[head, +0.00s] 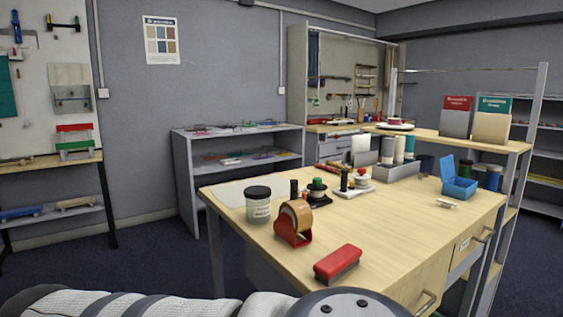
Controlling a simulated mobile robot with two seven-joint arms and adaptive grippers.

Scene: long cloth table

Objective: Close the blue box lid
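A small blue box (460,188) stands on the wooden table near its far right corner. Its blue lid (448,169) is open and stands up from the left side of the box. What lies inside the box cannot be made out. Neither of my grippers shows in the head view. Only a white and grey part of my own arm or body shows along the bottom edge, well away from the box.
The wooden table (400,235) holds a red stapler (338,263), a red tape dispenser (294,226), a lidded jar (258,208) and a grey organizer (396,172). Dark cylinders (492,178) stand behind the box. The table's right front area is clear.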

